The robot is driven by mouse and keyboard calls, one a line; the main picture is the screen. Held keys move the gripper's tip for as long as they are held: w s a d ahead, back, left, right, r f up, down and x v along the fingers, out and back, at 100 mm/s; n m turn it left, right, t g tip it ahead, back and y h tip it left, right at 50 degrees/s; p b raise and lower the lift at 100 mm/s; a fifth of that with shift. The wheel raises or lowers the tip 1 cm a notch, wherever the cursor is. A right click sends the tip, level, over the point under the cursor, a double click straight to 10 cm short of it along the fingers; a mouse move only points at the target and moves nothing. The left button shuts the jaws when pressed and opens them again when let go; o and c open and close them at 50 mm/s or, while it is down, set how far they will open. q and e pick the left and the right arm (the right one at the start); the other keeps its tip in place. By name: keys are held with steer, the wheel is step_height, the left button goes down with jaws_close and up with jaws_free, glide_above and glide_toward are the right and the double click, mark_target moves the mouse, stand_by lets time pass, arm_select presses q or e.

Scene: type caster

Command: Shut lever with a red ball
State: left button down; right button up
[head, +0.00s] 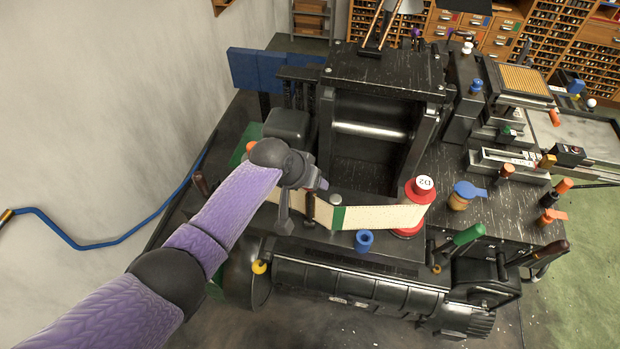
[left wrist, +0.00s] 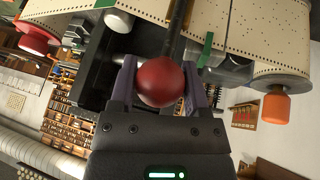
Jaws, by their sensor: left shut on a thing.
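The lever's red ball (left wrist: 161,82) shows in the left wrist view, between the two purple fingers of my left gripper (left wrist: 160,88). A dark lever rod (left wrist: 178,30) runs up from the ball. The fingers are shut on the ball. In the head view my left gripper (head: 316,186) is over the left part of the black machine (head: 385,65), beside the perforated paper strip. The ball is hidden there behind my gripper and wrist. My right gripper is in neither view.
The perforated paper strip (head: 385,216) runs to a red spool (head: 408,230) right of my gripper. A blue knob (head: 364,240) and a green-handled lever (head: 466,236) stand near the front. A wall (head: 110,100) lies to the left.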

arm_select(q)
steer(key=c, duration=0.5)
jaws_free()
steer(key=o, duration=0.4)
steer(key=shift+w+d, duration=0.1)
steer(key=shift+w, duration=0.15)
steer(key=shift+o, duration=0.2)
steer(key=shift+s, duration=0.1)
steer(key=p+v, duration=0.2)
steer(key=v, duration=0.8)
steer(key=shift+s+f, duration=0.1)
